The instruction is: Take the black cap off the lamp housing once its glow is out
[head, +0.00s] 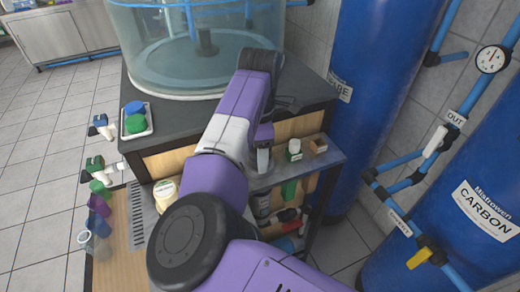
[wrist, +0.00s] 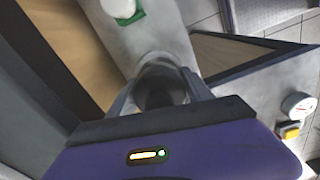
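In the wrist view, a grey cylinder with a dark top (wrist: 160,88), likely the capped lamp housing, stands between the two fingers of my gripper (wrist: 160,80). One finger lies on each side, close to its wall; I cannot tell whether they press on it. Cap and housing cannot be clearly told apart. No glow shows on it; the only lights are the small yellow and green ones on my gripper's own body.
Several items crowd the lower level. A clear tank (head: 200,60) stands on the dark counter behind; blue tanks and pipes (head: 385,90) are at the right.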

